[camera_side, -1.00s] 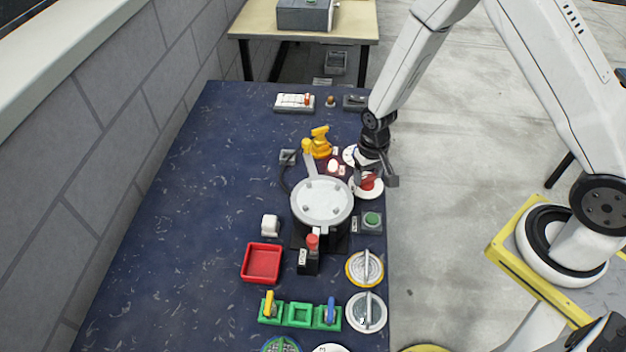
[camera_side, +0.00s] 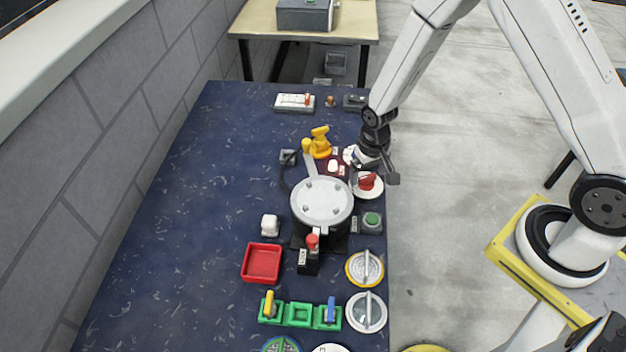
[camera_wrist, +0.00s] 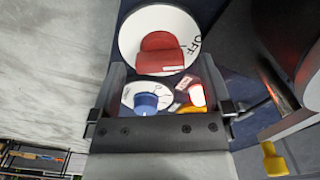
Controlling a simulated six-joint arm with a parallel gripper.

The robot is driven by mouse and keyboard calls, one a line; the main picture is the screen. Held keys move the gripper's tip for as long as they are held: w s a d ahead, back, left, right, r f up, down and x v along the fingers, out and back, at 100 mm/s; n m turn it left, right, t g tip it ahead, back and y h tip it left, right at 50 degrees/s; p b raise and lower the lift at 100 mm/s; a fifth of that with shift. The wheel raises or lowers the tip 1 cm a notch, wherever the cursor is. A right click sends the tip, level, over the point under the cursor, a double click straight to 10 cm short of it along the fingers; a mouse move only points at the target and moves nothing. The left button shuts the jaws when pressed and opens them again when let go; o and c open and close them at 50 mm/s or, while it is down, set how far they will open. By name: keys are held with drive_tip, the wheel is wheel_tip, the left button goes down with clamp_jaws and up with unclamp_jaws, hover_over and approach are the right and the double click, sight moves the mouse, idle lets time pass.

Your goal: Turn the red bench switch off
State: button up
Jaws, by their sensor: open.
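The red bench switch is a red knob on a round white dial. In the side view the red knob (camera_side: 367,181) is at the right edge of the blue bench, beyond the black pot. In the wrist view the red knob (camera_wrist: 161,54) lies ahead of the fingers, with the letters OFF on the dial to its right. A small white mark shows on the knob's near edge. My gripper (camera_side: 380,172) is open and empty, just above and beside the dial. In the wrist view my gripper (camera_wrist: 163,76) has its fingers spread apart. Contact with the knob cannot be told.
A blue knob (camera_wrist: 146,104) and a lit red-and-white rocker (camera_wrist: 197,95) sit close by. A lidded pot (camera_side: 322,202), a green button (camera_side: 371,219) and a yellow spray-like object (camera_side: 320,143) stand near. The bench's left part is clear.

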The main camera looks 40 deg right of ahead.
sight(368, 177)
drive_tip(key=shift+r, duration=3.6)
drive_tip(key=shift+r, duration=0.1)
drive_tip(key=shift+s+r, duration=0.15)
drive_tip(key=shift+r, duration=0.05)
drive_tip(key=s+r+n+t, duration=0.2)
drive_tip(key=s+r, duration=0.7)
drive_tip(key=shift+s+d+r+n+t, duration=0.2)
drive_tip(key=shift+s+r+n+t, duration=0.1)
drive_tip(key=shift+s+r+n, duration=0.1)
